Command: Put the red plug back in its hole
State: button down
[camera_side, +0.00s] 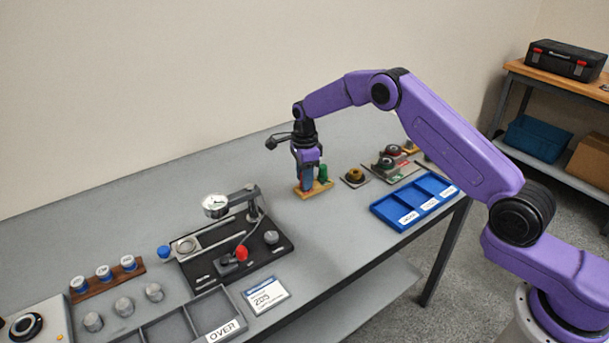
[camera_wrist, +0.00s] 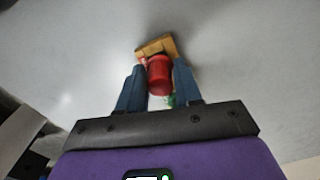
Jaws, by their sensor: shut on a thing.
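My gripper (camera_side: 306,182) is low over a small wooden block (camera_side: 325,186) on the bench. In the wrist view a red plug (camera_wrist: 159,74) sits between my two blue-grey fingers, and my gripper (camera_wrist: 159,82) is shut on it. The wooden block also shows beyond the plug in the wrist view (camera_wrist: 156,46). A green plug (camera_side: 323,172) stands at the block, just right of my fingers; a bit of green (camera_wrist: 170,100) shows behind the red plug. The hole is hidden, and I cannot tell whether the red plug's lower end is in it or above it.
A blue divided tray (camera_side: 380,209) is at the right front edge. A round brass-coloured part (camera_side: 355,175) stands right of the block. Bench behind the block is clear.

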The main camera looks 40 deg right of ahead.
jog(key=shift+f, duration=0.1)
dwell(0.4)
jog(key=shift+c, duration=1.4)
grip_release()
jog(key=shift+r, duration=3.5)
jog(key=shift+a, duration=0.1)
